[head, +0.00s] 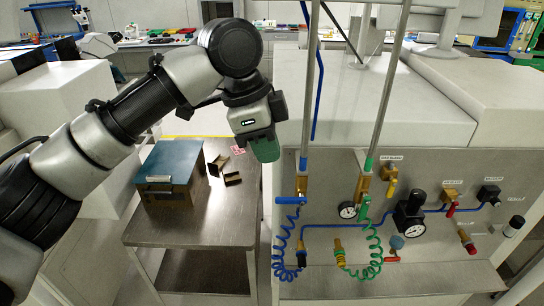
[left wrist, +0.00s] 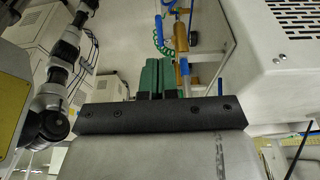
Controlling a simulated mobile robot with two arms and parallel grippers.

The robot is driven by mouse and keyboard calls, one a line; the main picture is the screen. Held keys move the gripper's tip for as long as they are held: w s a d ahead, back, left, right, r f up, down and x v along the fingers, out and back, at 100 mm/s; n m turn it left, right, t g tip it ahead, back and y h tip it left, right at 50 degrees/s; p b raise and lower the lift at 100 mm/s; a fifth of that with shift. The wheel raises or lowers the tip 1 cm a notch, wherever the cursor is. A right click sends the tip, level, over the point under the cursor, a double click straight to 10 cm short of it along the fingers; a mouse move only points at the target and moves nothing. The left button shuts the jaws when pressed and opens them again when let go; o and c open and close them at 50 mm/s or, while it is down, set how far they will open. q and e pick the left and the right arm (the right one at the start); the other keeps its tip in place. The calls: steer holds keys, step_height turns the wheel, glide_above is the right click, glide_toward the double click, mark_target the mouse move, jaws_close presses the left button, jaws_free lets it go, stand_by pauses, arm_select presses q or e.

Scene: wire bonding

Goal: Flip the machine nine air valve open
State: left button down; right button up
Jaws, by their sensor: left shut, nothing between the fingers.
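The grey panel (head: 330,180) on the right carries several valves; its labels are too small to read. A brass valve with a blue lever (head: 290,200) sits under the left pipe, its lever lying crosswise to the pipe. A second brass valve with a green lever (head: 364,207) sits under the other pipe, its lever roughly upright. Smaller valves have a yellow handle (head: 390,189) and a red handle (head: 452,208). My left gripper (head: 265,150) points down, shut and empty, left of the pipes and above the blue lever. The left wrist view shows its green fingers (left wrist: 158,76) near a brass fitting (left wrist: 180,38).
Coiled blue (head: 287,245) and green (head: 374,245) hoses hang below the valves. A black regulator (head: 409,214) and gauge stand out from the panel. A steel cart (head: 190,235) with a blue-lidded box (head: 168,163) and small brown pieces (head: 232,179) stands to the left.

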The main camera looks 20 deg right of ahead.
arm_select(q)
steer(key=p, duration=0.1)
glide_above(285, 198)
steer(key=a, duration=0.2)
step_height(285, 198, down, 4)
steer(key=f, duration=0.1)
steer(key=shift+w+d+f+p, duration=0.1)
steer(key=shift+d+f+p, duration=0.15)
steer(key=shift+f, duration=0.35)
steer(key=shift+w+d+f+p, duration=0.1)
steer(key=shift+d+f, duration=0.2)
steer(key=shift+f, duration=0.55)
steer(key=shift+s, duration=0.1)
arm_select(e)
steer(key=shift+w+r, duration=0.75)
steer(key=shift+r, duration=0.3)
